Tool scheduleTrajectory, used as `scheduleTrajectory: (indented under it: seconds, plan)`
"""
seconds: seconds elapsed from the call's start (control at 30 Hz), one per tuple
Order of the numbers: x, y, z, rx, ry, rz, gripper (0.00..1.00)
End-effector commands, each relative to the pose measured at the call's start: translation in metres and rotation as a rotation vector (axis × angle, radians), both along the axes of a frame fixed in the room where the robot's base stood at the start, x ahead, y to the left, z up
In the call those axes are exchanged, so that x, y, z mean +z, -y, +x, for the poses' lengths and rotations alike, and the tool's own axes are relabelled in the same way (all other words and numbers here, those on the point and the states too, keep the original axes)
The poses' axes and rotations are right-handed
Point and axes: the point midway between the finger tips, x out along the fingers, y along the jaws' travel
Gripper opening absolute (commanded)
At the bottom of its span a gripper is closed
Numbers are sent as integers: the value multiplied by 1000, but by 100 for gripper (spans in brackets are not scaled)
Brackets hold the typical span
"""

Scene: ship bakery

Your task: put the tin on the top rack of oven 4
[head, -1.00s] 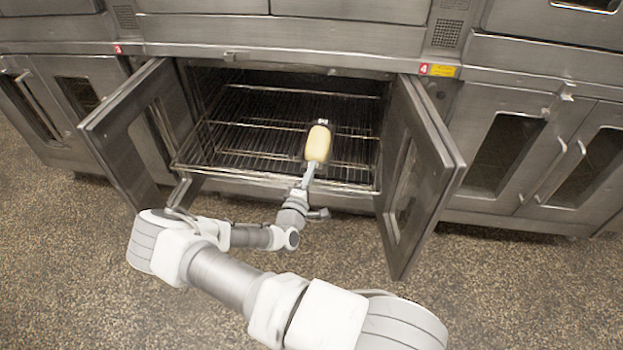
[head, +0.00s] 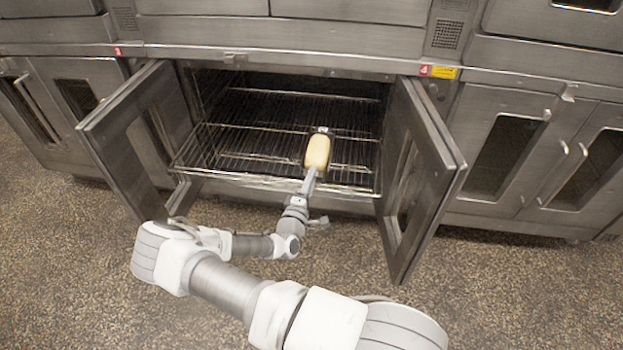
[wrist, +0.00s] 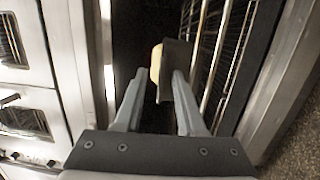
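The tin (wrist: 183,55) is a small dark pan with a pale yellow loaf (head: 317,152) in it. In the head view it is inside the open oven, over the right half of the wire rack (head: 235,160). My gripper (head: 308,181) reaches in through the front with the tin at its fingertips. In the wrist view my gripper (wrist: 159,76) has its fingers at the near end of the tin, with a small gap visible at the left finger. The tin moves with it. I cannot tell whether the tin touches the rack.
Both oven doors stand open, the left door (head: 120,130) and the right door (head: 425,170), flanking my arm. A red label 4 (head: 424,70) is at the opening's upper right. Closed ovens stand either side. The rack's left half is clear.

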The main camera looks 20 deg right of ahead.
Motion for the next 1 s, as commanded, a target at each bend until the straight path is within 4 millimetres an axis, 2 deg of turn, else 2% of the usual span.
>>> scheduleTrajectory:
  seconds: [0.17,0.53,0.77,0.87,1.0]
  plan:
    - [2,-13,-12,2,0,1,39]
    - [-4,-64,-69,2,-1,1,39]
    - [-6,-80,-86,-2,1,2,39]
    - [1,-80,-88,-40,6,11,39]
    - [27,-75,-93,-174,16,48,39]
